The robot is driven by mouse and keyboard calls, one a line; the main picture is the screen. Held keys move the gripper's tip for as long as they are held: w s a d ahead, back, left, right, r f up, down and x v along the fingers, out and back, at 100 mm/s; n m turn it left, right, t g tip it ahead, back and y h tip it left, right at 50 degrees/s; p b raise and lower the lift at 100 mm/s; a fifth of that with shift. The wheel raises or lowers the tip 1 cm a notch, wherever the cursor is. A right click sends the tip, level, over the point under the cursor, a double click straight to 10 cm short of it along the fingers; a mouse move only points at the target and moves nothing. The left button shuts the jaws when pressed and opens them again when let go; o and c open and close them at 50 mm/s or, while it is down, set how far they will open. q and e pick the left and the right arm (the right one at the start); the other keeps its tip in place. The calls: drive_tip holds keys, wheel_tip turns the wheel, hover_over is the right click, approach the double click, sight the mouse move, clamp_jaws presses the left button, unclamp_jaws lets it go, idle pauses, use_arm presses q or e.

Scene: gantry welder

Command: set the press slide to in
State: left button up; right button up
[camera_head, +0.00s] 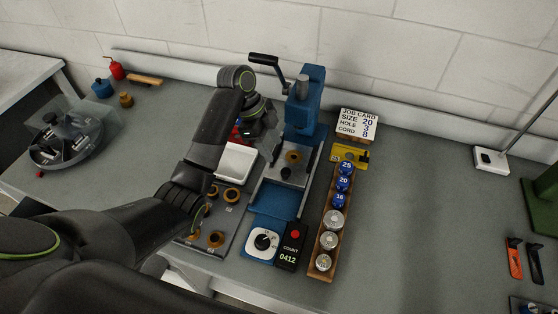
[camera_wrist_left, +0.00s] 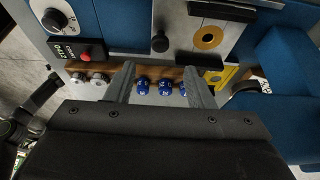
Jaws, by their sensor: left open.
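The blue press (camera_head: 306,100) stands at the back middle of the bench, with a black-handled lever on its left. Its silver slide (camera_head: 271,178) lies on the blue bed, carrying a brass ring (camera_head: 293,157) and a black knob (camera_head: 286,172). The wrist view also shows the slide (camera_wrist_left: 182,22), with the knob (camera_wrist_left: 160,43) and ring (camera_wrist_left: 208,38). My left gripper (camera_wrist_left: 160,84) is open and empty, its fingers apart from the knob in that view. In the head view its fingertips are hard to make out beside the press. My right gripper is not in view.
A wooden rack (camera_head: 318,243) of blue and silver pieces runs right of the press. A dial (camera_head: 262,242) and a counter (camera_head: 290,246) sit in front. A white tray (camera_head: 236,162) is left. Bare bench lies right of the rack.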

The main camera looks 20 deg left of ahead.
use_arm(q)
drive_tip(key=p+v, duration=0.7)
drive_tip(key=v, duration=0.1)
drive_tip(key=shift+a+r, duration=0.2)
drive_tip(key=shift+r, duration=0.15)
